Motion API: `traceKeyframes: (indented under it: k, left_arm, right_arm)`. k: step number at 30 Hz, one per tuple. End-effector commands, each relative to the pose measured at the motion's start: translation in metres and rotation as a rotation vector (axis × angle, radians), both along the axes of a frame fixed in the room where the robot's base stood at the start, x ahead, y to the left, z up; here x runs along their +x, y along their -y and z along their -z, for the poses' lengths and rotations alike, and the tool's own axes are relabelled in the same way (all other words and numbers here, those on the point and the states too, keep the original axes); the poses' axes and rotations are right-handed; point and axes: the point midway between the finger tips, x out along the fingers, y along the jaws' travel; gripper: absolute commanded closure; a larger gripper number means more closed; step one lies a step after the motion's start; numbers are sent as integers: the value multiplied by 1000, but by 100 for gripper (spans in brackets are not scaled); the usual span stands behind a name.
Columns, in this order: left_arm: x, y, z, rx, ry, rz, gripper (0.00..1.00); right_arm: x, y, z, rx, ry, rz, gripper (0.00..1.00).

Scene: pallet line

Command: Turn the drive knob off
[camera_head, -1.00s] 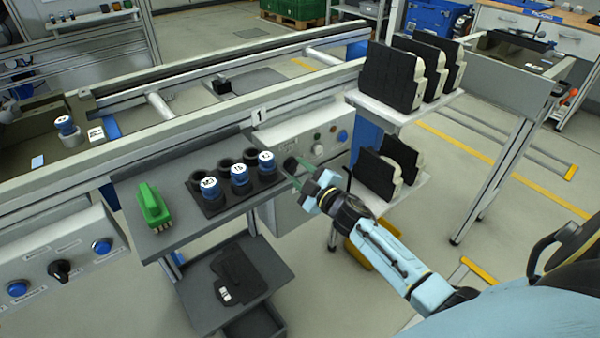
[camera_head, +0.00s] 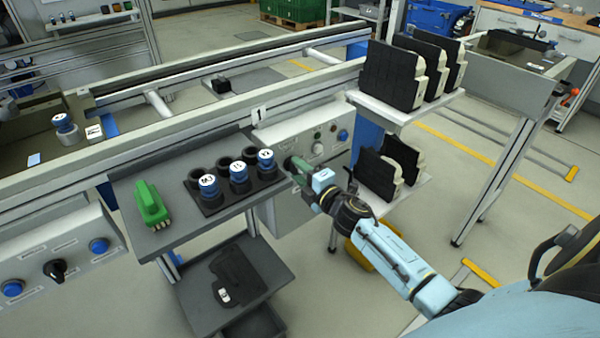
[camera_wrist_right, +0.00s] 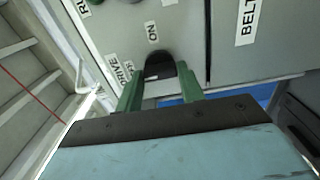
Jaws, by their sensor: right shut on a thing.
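The drive knob (camera_wrist_right: 160,66) is black and sits on a grey panel under the labels DRIVE, OFF and ON in the right wrist view. My right gripper (camera_wrist_right: 160,84) is shut on it, with one green finger on each side. In the head view my right gripper (camera_head: 292,165) reaches the front of the control box (camera_head: 300,140) beside the dark shelf, and it largely hides the knob there. The knob's exact pointing is hard to read. My left gripper is not in view.
A dark shelf (camera_head: 160,236) holds a green tool (camera_head: 150,203) and a black rack of blue-lidded containers (camera_head: 238,172). Black parts stand on a two-level rack (camera_head: 380,108) right of the control box. Another panel with a black knob (camera_head: 55,269) is at the left.

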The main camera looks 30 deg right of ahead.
Motion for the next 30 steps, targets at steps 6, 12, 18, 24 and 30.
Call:
traceKeyframes:
  k: [6, 12, 18, 24, 30]
  left_arm:
    - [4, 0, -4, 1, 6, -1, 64]
    - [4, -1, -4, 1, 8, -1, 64]
    - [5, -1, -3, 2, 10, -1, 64]
    - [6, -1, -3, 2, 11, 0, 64]
    - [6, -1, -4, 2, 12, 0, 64]
  right_arm:
    - [0, 0, 1, -22, 0, 0, 84]
    - [0, 0, 1, -25, 0, 0, 84]
    - [0, 0, 1, -25, 0, 0, 53]
    - [0, 0, 0, -22, 1, 0, 40]
    - [-1, 0, 0, -21, 1, 0, 40]
